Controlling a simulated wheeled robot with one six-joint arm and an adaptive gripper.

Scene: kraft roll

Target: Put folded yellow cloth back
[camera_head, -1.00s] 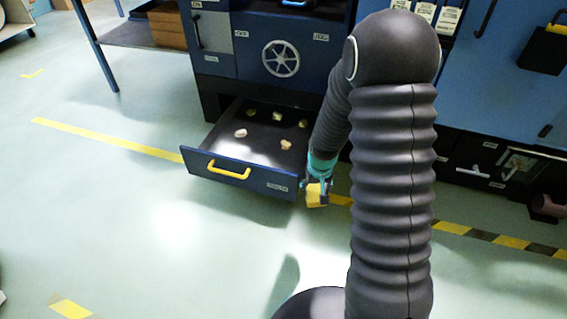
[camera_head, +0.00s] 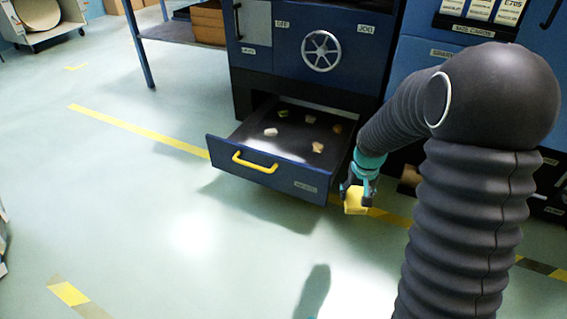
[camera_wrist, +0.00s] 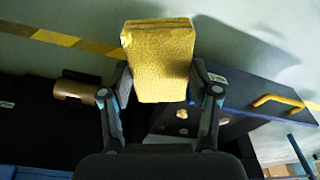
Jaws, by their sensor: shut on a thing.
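The folded yellow cloth (camera_wrist: 160,62) is a small thick block with a woven surface. My gripper (camera_wrist: 158,88) is shut on it, one finger at each side, in the wrist view. In the head view the cloth (camera_head: 356,201) hangs from my gripper (camera_head: 357,187), just right of the open drawer's front corner and outside the drawer. The open drawer (camera_head: 265,172) is dark blue with a yellow handle (camera_head: 255,162). Several small pale and greenish pieces lie spread on its dark floor. Its label is too small to read.
A blue cabinet with a spoked handwheel (camera_head: 321,50) stands behind the drawer. A brown roll (camera_wrist: 76,90) shows left of my gripper in the wrist view. A shelf with cardboard boxes (camera_head: 207,24) is at the back left. The floor before the drawer is clear.

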